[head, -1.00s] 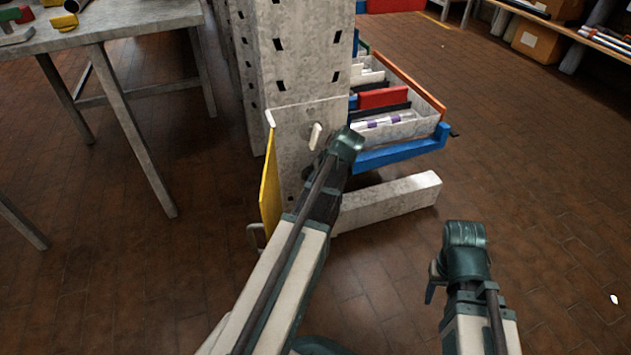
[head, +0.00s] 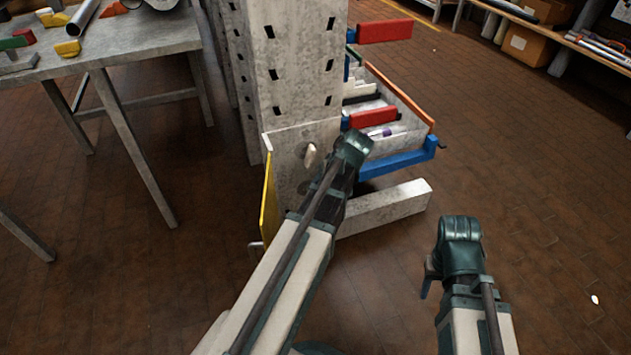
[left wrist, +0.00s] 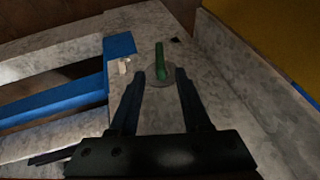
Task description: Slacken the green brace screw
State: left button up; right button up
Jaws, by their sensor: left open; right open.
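The green brace screw (left wrist: 160,62) shows in the left wrist view as a green handle standing up from a round grey base on a grey metal plate. My left gripper (left wrist: 161,76) is open, with its two fingertips on either side of that base. I cannot tell whether they touch it. In the head view the left arm reaches to the foot of the grey post (head: 298,75), and the screw is hidden there. My right gripper (head: 429,277) hangs over the floor at lower right, mostly behind its own wrist.
A bin rack with blue rails (head: 405,160) and red blocks (head: 374,117) stands right of the post. A pale knob (head: 310,155) and a yellow panel (head: 267,208) are on the post. A workbench (head: 130,45) is at left.

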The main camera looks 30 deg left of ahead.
pick_arm(q)
jog(key=shift+p+v, duration=1.65)
jog(key=shift+v, duration=0.8)
jog(key=s+d+m+h, duration=0.1)
jog(key=s+d+m, duration=0.35)
jog(key=d, duration=0.35)
jog(key=s+d+f+m+g+h, duration=0.1)
jog(key=s+d+m+h, duration=0.1)
jog(key=s+d+m, duration=0.35)
jog(key=s+d+m+h, duration=0.1)
jog(key=s+d+m, duration=0.2)
jog(key=s+d, duration=0.55)
jog(key=w+d+r+p, duration=0.1)
jog(key=r+p, duration=1.7)
jog(key=p, duration=0.1)
jog(key=w+d+r+p, duration=0.1)
jog(key=w+r+p, duration=0.1)
jog(key=r+p, duration=1.7)
jog(key=shift+d, duration=0.2)
jog(key=shift+f, duration=0.1)
